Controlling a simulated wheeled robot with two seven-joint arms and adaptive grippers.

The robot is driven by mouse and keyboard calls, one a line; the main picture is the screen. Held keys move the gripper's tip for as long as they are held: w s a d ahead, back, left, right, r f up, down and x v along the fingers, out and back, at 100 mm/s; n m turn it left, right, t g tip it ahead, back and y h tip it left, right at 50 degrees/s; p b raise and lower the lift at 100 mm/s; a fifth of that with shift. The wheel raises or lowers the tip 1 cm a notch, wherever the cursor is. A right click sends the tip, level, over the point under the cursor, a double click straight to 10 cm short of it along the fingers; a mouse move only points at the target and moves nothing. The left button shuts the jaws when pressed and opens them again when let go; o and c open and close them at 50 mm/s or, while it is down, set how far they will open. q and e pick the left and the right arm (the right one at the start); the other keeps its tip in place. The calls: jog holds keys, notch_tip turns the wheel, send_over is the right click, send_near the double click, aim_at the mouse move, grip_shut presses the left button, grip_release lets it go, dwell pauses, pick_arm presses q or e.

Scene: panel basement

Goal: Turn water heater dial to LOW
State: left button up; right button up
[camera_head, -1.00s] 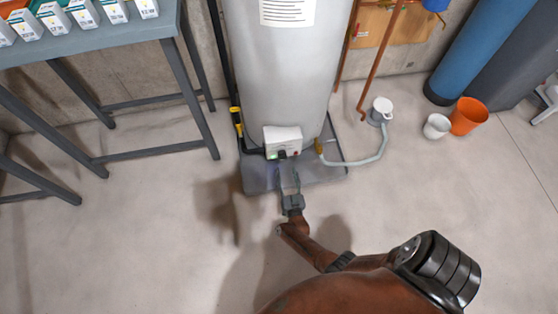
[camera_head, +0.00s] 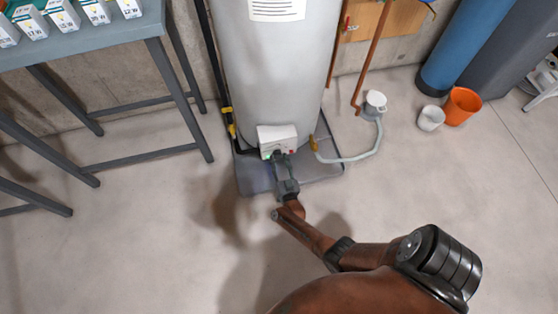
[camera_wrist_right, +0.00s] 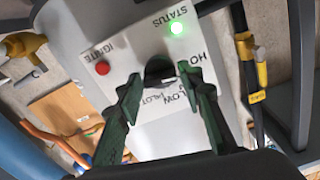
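The white control box (camera_head: 276,138) is low on the front of the grey water heater (camera_head: 268,70). My right gripper (camera_head: 281,160) is right in front of it. In the right wrist view the black dial (camera_wrist_right: 158,70) is on the box face, between the two green fingers of my right gripper (camera_wrist_right: 160,76). The fingers are apart, one on each side of the dial, with small gaps showing. The labels HO, LOW and PILOT are partly covered by the fingers. The dial's pointer cannot be made out. My left gripper is not in view.
The box has a lit green status light (camera_wrist_right: 176,28) and a red ignite button (camera_wrist_right: 102,68). The heater stands on a grey tray (camera_head: 256,178). A grey hose (camera_head: 355,157) runs to its right, and a table (camera_head: 80,45) stands left. The front floor is clear.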

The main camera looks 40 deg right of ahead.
jog(key=c, duration=0.8)
jog(key=shift+o, duration=0.2)
